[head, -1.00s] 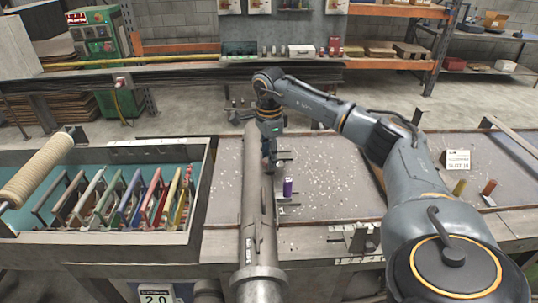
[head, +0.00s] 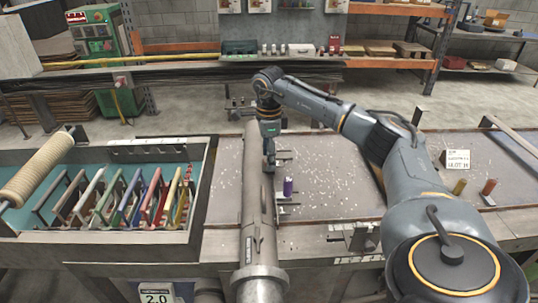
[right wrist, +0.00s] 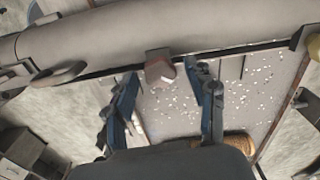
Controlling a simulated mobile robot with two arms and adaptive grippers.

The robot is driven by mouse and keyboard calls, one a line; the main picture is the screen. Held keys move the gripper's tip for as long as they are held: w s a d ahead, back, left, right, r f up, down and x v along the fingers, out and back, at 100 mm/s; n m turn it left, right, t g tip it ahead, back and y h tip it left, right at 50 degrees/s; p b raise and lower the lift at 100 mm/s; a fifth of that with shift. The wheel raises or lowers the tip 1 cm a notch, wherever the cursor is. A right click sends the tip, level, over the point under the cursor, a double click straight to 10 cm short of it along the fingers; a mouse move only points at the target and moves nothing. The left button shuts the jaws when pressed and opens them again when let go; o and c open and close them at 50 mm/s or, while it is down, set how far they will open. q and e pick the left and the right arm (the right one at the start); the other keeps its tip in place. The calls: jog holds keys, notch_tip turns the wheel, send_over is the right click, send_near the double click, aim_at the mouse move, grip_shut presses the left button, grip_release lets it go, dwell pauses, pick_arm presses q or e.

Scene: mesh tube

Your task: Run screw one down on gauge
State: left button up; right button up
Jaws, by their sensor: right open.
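A long grey tube (head: 251,205) runs away from me down the middle of the bench, with a flanged near end. My right gripper (head: 269,163) is at the tube's right side, towards its far part. In the right wrist view my right gripper (right wrist: 163,100) is open, its two blue-backed fingers well apart. A blocky screw head (right wrist: 160,68) with a reddish-brown face sticks out from the tube (right wrist: 200,36) between the fingertips; I see no finger touching it. In the head view the arm and gripper hide this screw. A card reading 2.0 (head: 157,297) is at the bench front. My left gripper is out of view.
A purple cylinder (head: 288,186) stands close to the tube's right side, near my gripper. A blue-lined tray (head: 105,151) with several coloured frames is at left. Two small posts, yellowish (head: 459,187) and orange-brown (head: 489,186), stand at right. The speckled bench top (head: 335,200) has bare room.

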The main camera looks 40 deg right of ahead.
jog(key=shift+r, duration=0.15)
notch_tip(320, 180, up, 12)
dwell(0.3)
